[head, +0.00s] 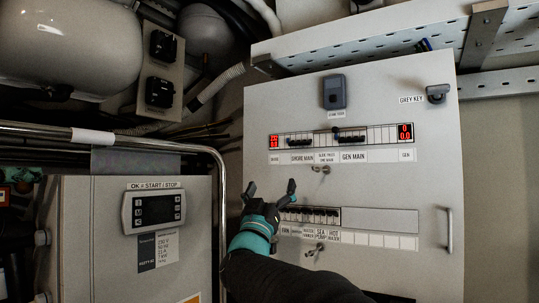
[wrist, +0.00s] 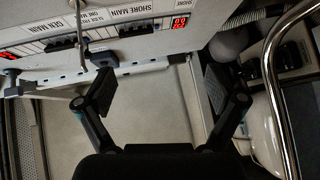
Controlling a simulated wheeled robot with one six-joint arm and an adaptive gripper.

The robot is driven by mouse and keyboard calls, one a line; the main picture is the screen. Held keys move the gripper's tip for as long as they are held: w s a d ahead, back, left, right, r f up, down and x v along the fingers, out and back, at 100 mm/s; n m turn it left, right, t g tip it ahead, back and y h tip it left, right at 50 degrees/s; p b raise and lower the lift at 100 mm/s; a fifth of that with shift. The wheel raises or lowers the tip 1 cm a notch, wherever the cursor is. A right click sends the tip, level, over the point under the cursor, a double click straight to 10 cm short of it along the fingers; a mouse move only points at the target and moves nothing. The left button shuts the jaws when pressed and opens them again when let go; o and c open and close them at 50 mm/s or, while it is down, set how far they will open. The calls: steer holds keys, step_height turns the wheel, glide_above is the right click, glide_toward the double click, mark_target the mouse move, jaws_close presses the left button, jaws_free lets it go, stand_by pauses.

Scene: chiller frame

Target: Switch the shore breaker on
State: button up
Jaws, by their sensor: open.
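The shore breaker, labelled SHORE MAIN (head: 301,143), is a black block in the upper row of the pale panel. In the wrist view the shore breaker (wrist: 137,28) appears upside down near the top. I cannot make out its lever position. My gripper (head: 270,189) is open and empty, in front of the panel's left part, below and left of the shore breaker. In the wrist view my gripper (wrist: 160,86) shows its two fingers wide apart, with nothing between them. It appears clear of the breaker.
The GEN MAIN breaker (head: 350,138) sits to the right, with a small key-like fitting (head: 321,169) below the row. Red displays (head: 405,132) flank it. A lower breaker row (head: 311,214) is partly behind my gripper. A metal rail (head: 219,190) and grey cabinet (head: 95,235) stand left.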

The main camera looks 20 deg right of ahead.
mark_target(298, 144)
steer(key=w+d+r+m+g+h+p, duration=0.1)
steer(key=d+r, duration=0.2)
steer(key=w+d+r+m+g+h+p, duration=0.1)
steer(key=w+d+r+h, duration=0.1)
steer(key=d+r, duration=0.1)
steer(key=w+d+r+m+g+h+p, duration=0.1)
steer(key=w+d+r, duration=0.1)
steer(key=d+r, duration=0.1)
steer(key=shift+w+d+r+m+g+h, duration=0.1)
steer(key=shift+r+m+g+h, duration=0.1)
steer(key=shift+r, duration=0.15)
steer(key=shift+w+d+r+m+g+h, duration=0.1)
steer(key=shift+r+m+h, duration=0.1)
steer(key=shift+r, duration=0.15)
steer(key=shift+s, duration=0.1)
steer(key=c, duration=1.1)
